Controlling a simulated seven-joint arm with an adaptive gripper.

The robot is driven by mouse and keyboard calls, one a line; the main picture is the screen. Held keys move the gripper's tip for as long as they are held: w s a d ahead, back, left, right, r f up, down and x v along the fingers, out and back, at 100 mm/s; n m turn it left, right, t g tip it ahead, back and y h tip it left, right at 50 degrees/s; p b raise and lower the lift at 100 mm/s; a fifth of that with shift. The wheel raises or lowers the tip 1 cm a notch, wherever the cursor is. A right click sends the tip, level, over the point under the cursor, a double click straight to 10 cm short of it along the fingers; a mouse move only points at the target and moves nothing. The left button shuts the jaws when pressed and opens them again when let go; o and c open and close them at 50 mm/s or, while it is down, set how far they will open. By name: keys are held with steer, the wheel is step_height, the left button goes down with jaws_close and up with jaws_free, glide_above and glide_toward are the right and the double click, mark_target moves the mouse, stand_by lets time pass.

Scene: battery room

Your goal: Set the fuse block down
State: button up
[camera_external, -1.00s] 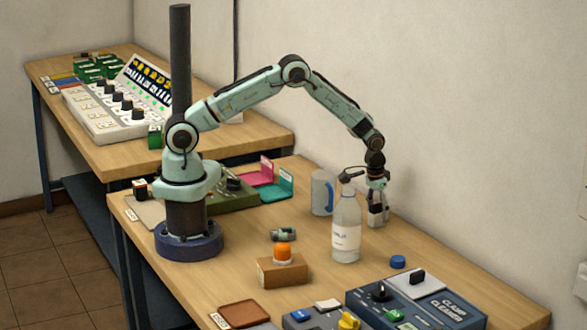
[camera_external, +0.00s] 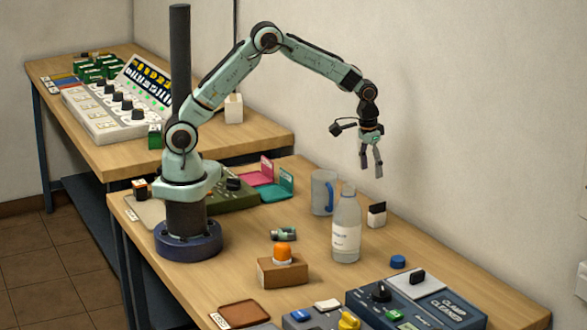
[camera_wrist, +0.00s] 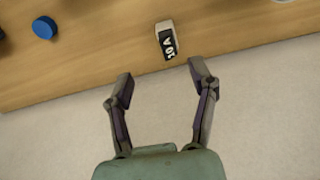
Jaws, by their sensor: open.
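The fuse block (camera_external: 376,215) is a small white block with a black top part. It stands upright on the wooden table, behind and to the right of the clear bottle, near the wall side. In the wrist view the fuse block (camera_wrist: 167,40) shows a black face with white lettering that seems to read "10 A". My gripper (camera_external: 371,172) is open and empty in the air above the fuse block, clear of it. In the wrist view my gripper's two fingers (camera_wrist: 157,80) are spread, with the block beyond their tips.
Bare table (camera_external: 440,262) lies to the right of the block.

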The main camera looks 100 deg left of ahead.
steer(key=s+d+r+m, duration=0.2)
steer(key=s+d+r, duration=0.3)
steer(key=d+r, duration=0.25)
steer(key=s+d+m, duration=0.1)
steer(key=s+d, duration=0.3)
steer(key=s, duration=0.3)
steer(key=s+d+r+m, duration=0.1)
steer(key=s+d+m, duration=0.1)
steer(key=s, duration=0.6)
steer(key=s+d+r+m+g, duration=0.1)
steer(key=s+d+m, duration=0.1)
steer(key=s+d, duration=0.3)
steer(key=s, duration=0.2)
steer(key=shift+s+d+r, duration=0.2)
steer(key=shift+s+d, duration=0.1)
steer(key=shift+s, duration=0.05)
